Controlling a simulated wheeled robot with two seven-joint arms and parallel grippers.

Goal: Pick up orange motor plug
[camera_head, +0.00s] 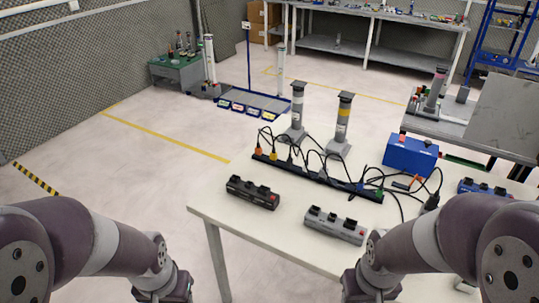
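A small orange plug (259,151) sits at the far left end of a long black power strip (318,178) on the white table. A yellow plug (273,156) is right beside it, and black cables rise from the strip. Blue (361,185) and green (379,192) plugs sit toward the strip's right end. Another orange piece shows near the blue box at the right. My two arms come in at the lower left and lower right, in front of the table. Both run out of the bottom edge, so my grippers' fingers are hidden. Nothing of mine touches the plugs.
A dark block (253,192) and a grey block (334,225) lie on the table (285,240) in front of the strip. Two grey posts (297,110) stand behind it. A blue box (410,155) is at the right. Floor is open left of the table.

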